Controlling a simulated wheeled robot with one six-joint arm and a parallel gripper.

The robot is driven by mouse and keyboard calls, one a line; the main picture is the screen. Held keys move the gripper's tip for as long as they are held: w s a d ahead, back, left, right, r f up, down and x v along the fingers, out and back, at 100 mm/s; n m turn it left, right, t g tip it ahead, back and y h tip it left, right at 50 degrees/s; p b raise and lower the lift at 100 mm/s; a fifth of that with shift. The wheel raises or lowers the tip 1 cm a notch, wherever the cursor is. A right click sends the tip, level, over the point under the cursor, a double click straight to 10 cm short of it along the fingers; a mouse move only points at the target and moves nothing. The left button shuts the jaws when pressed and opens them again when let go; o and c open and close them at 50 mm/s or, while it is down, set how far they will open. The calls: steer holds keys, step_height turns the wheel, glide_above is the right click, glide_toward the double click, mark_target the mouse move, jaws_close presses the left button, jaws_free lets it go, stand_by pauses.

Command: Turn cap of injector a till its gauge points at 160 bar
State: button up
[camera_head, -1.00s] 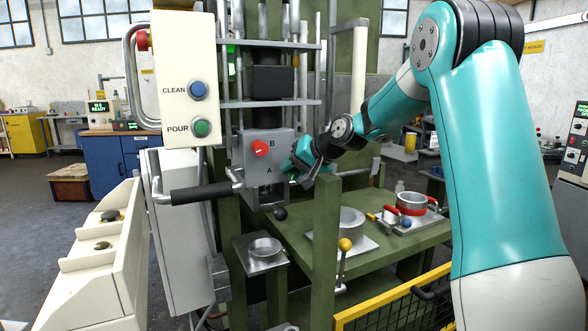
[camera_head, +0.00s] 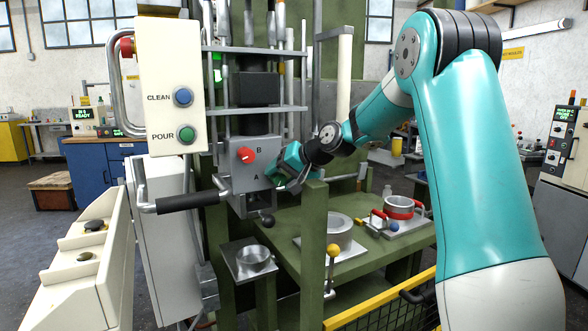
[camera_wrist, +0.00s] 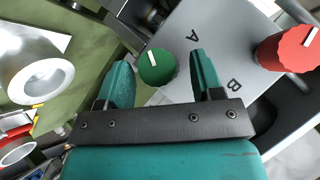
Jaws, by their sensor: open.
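Next to the letter A on a grey block (camera_head: 240,198) is a round green cap (camera_wrist: 157,70) with a white pointer mark; it shows in the wrist view. My gripper (camera_wrist: 160,60) is open, with one teal finger on either side of the green cap. I cannot tell whether the fingers touch it. In the head view my gripper (camera_head: 288,168) is at the right side of the block and largely covers the green cap. A red cap (camera_head: 246,155) with a white mark sits by the letter B, clear of the fingers. I cannot make out a gauge reading in bar.
A panel (camera_head: 171,60) with CLEAN and POUR buttons stands left of the block. A black handle (camera_head: 190,203) sticks out below it.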

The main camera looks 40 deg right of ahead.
steer(key=b+v, duration=0.1)
steer(key=v, duration=1.6)
steer(key=shift+s, duration=0.15)
steer(key=shift+c, duration=0.2)
steer(key=w+a+r+n+g+h+p, duration=0.25)
steer(key=w+r+n+g+p, duration=0.3)
steer(key=p, duration=0.85)
steer(key=shift+m+y, duration=0.25)
steer(key=shift+m, duration=0.2)
steer(key=p+x, duration=0.4)
steer(key=x, duration=1.3)
steer(key=shift+w+a, duration=0.1)
steer(key=shift+a, duration=0.1)
steer(key=c, duration=0.9)
